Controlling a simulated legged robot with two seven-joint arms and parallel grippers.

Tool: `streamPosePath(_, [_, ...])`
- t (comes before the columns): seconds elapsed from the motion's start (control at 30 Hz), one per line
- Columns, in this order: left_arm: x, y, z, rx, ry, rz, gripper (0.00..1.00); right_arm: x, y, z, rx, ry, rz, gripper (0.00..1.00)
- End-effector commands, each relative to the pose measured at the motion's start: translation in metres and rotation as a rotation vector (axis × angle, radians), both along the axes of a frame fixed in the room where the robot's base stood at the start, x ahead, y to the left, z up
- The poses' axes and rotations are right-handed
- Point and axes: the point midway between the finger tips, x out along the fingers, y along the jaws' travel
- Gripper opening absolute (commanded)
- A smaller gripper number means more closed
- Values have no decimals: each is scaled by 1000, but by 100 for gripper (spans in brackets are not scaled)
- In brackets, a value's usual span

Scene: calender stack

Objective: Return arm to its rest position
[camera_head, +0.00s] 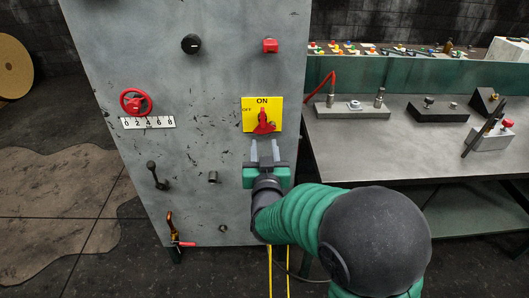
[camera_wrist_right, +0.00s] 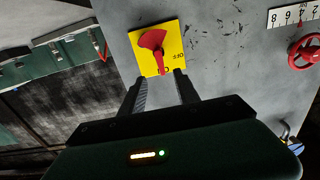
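My right gripper (camera_head: 265,149) is in front of the grey panel (camera_head: 210,85), just below the yellow switch plate (camera_head: 248,114). Its two fingers are apart with nothing between them; the right wrist view also shows the open fingers (camera_wrist_right: 161,82). The red rotary switch (camera_head: 264,124) on the plate has its narrow end toward the ON mark. In the right wrist view the red switch (camera_wrist_right: 152,42) is beyond the fingertips, and they appear apart from it. My left arm and gripper are not in view.
The panel carries a red handwheel (camera_head: 136,102), a black knob (camera_head: 191,44), a red button (camera_head: 270,46), a lever (camera_head: 157,176) and a red-handled valve (camera_head: 178,235). A metal workbench (camera_head: 400,150) with fixtures stands to the right.

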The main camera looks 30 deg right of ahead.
Motion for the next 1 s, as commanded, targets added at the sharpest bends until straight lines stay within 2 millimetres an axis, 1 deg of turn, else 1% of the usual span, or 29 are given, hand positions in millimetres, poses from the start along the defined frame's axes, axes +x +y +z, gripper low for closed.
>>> streamPosePath(0.03, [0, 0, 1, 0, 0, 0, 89, -7, 6, 1, 1, -1, 3, 38])
streamPosePath(0.1, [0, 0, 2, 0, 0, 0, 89, -15, 10, 1, 1, -1, 1, 38])
streamPosePath(0.2, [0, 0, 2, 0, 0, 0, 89, -21, 13, 0, 0, 0, 0, 38])
streamPosePath(0.63, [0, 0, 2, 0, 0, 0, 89, -22, 14, 0, 1, 1, 0, 38])
streamPosePath(0.7, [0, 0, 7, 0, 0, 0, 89, -20, 18, 0, 12, 20, 17, 38])
streamPosePath(0.77, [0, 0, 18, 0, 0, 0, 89, -17, 29, -5, 48, 76, 63, 38])
streamPosePath(0.83, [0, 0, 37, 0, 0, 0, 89, -16, 52, -18, 117, 202, 154, 38])
streamPosePath(0.87, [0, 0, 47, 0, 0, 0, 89, -19, 66, -26, 152, 276, 203, 38])
streamPosePath(0.9, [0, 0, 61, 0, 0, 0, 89, -27, 85, -38, 198, 389, 268, 38])
streamPosePath(0.97, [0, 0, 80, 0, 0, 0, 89, -49, 113, -57, 259, 574, 355, 38])
streamPosePath(1.0, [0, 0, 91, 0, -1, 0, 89, -70, 128, -68, 292, 702, 399, 38])
